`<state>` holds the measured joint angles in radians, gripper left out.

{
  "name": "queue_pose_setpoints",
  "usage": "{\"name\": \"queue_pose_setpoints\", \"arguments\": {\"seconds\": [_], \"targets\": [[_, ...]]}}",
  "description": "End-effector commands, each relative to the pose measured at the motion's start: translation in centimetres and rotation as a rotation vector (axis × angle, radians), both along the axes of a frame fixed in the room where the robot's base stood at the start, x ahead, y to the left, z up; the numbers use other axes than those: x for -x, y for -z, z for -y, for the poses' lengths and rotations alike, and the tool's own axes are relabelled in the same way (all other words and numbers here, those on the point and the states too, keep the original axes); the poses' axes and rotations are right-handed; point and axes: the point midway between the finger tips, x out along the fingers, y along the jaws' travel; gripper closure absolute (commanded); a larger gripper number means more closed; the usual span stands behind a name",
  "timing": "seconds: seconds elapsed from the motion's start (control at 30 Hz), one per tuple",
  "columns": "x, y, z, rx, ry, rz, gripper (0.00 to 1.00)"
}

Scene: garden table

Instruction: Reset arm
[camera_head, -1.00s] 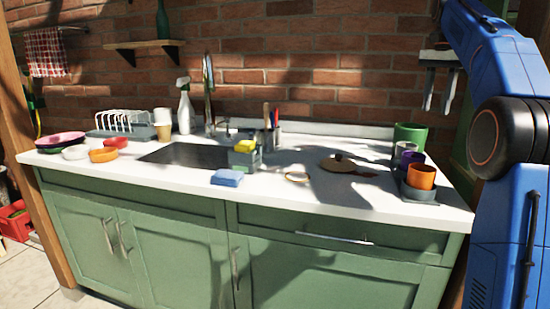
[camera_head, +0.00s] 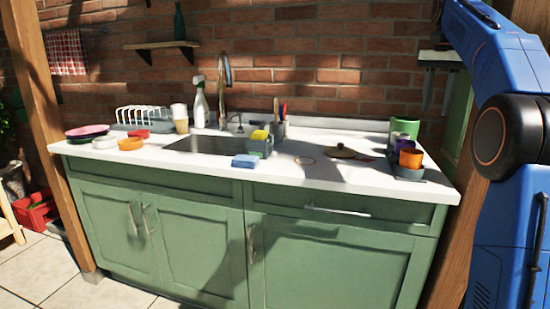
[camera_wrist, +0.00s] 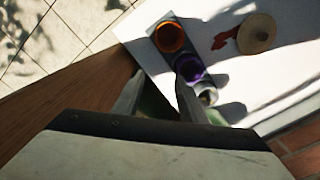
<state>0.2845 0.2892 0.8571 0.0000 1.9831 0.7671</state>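My blue arm (camera_head: 505,150) rises along the right side of the head view, and its gripper is out of that picture. In the wrist view my gripper (camera_wrist: 157,90) has its two fingers spread apart with nothing held between them. Beyond the fingers lie an orange cup (camera_wrist: 170,37) and a purple cup (camera_wrist: 189,69) on the white counter. In the head view the orange cup (camera_head: 411,158) and purple cup (camera_head: 404,144) stand at the counter's right end.
Tiled floor is open at lower left.

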Motion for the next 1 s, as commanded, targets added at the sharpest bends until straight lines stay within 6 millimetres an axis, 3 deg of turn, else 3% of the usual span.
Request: {"name": "queue_pose_setpoints", "arguments": {"seconds": [0.47, 0.73, 1.0], "targets": [[3.6, 0.8, -3.2, 0.016, -0.125, 0.046, 0.62], [8.7, 3.3, -6.9, 0.039, -0.279, 0.101, 0.62], [14.8, 7.8, -10.3, 0.069, -0.446, 0.158, 0.62]]}}
